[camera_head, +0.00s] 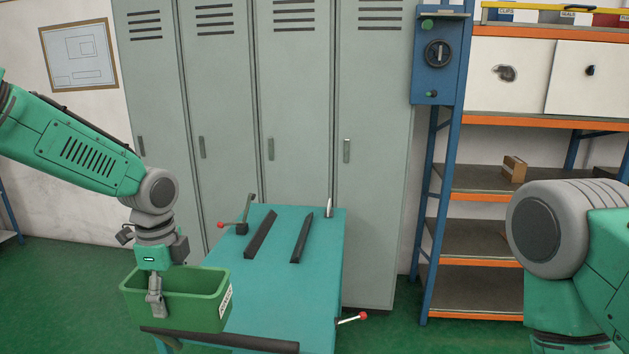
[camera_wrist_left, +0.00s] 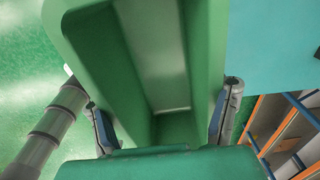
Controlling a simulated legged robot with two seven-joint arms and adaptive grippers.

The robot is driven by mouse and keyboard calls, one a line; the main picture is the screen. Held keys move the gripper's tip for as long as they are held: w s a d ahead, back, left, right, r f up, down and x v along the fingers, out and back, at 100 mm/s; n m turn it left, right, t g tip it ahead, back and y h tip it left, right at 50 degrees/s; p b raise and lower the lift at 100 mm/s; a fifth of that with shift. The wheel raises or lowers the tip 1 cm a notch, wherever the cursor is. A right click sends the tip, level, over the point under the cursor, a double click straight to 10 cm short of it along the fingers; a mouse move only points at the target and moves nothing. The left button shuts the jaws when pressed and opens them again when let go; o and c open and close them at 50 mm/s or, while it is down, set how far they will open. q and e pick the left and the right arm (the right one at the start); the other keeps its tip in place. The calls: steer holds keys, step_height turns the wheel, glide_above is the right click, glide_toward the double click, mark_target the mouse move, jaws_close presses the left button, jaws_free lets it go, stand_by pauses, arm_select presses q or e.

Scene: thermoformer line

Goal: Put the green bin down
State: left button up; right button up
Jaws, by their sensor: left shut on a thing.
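The green bin (camera_head: 190,312) is at the lower left of the head view, at the near left corner of the teal table (camera_head: 285,300). It looks level and empty, with a white label on its right end. My left gripper (camera_head: 155,300) is shut on the bin's wall. In the left wrist view the bin (camera_wrist_left: 205,60) fills the middle, with a gripper finger (camera_wrist_left: 220,110) at its right. I cannot tell whether the bin's base touches the table. My right arm shows at the right edge of the head view; its gripper is out of sight.
Two dark bars (camera_head: 302,238) lie on the table's far half. A red-tipped lever (camera_head: 352,319) sticks out at its right side, another (camera_head: 235,226) at its far left. Grey lockers (camera_head: 290,130) stand behind. An orange-edged shelf rack (camera_head: 475,235) stands right.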

mark_target(171, 326)
arm_select(q)
steer(key=shift+d+f+n, duration=0.2)
steer(key=shift+f+n, duration=0.2)
steer(key=shift+f, duration=0.15)
steer(key=shift+f+n, duration=0.3)
steer(key=shift+f, duration=0.1)
steer(key=s+n, duration=0.1)
steer(key=s+f+n, duration=0.1)
steer(key=s, duration=0.1)
steer(key=s+f+n, duration=0.1)
steer(key=n, duration=0.1)
steer(key=shift+s+d, duration=0.15)
steer(key=shift+d, duration=0.15)
steer(key=s+d+f+n, duration=0.2)
steer(key=s+f+n, duration=0.3)
steer(key=s+n, duration=0.75)
step_height(171, 326, down, 10)
steer(key=b, duration=1)
steer(key=shift+w+n, duration=0.35)
arm_select(e)
step_height(171, 326, down, 10)
steer(key=shift+w+a, duration=0.2)
steer(key=shift+w, duration=0.1)
steer(key=shift+a, duration=0.1)
